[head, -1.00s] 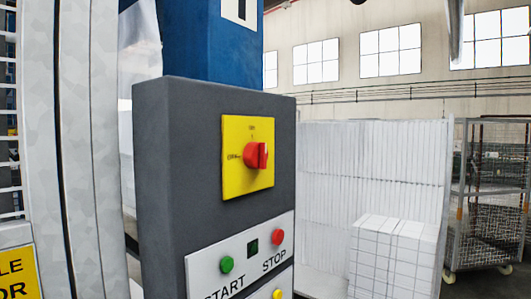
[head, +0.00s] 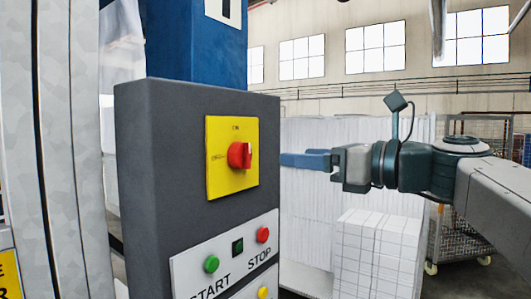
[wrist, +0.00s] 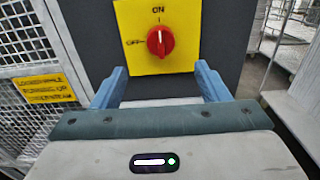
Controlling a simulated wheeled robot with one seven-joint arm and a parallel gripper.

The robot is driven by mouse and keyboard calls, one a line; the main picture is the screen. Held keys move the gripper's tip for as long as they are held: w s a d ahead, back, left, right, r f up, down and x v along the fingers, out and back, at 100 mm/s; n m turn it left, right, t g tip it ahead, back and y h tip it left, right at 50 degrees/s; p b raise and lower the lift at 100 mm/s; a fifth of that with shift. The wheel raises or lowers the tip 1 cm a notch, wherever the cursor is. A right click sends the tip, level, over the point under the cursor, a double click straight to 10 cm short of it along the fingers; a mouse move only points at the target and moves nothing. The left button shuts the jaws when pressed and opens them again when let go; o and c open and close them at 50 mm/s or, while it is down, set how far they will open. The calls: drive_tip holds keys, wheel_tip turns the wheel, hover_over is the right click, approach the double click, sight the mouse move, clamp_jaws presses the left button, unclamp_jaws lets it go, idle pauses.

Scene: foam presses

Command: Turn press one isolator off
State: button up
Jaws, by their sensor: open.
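The isolator is a red rotary knob (head: 240,155) on a yellow plate (head: 219,186), fixed to the dark grey control box (head: 160,190). In the wrist view the red knob (wrist: 161,41) has its white mark pointing up at ON; OFF is printed to the left. My gripper (head: 304,160) comes in from the right in the head view, its blue fingers level with the knob and apart from it. In the wrist view my gripper (wrist: 163,85) is open and empty, its fingers spread below and to either side of the knob.
Below the isolator are a green START button (head: 212,264), a red STOP button (head: 263,235) and a yellow button (head: 263,292). A mesh guard with a yellow sign (wrist: 47,89) stands left of the box. White foam blocks (head: 375,255) and a wire cage trolley (head: 455,245) stand behind.

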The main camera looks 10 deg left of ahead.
sight(250, 153)
drive_tip(key=p+x, duration=0.3)
drive_tip(key=x, duration=0.9)
drive_tip(key=shift+w+a, duration=0.1)
drive_tip(key=c, duration=1)
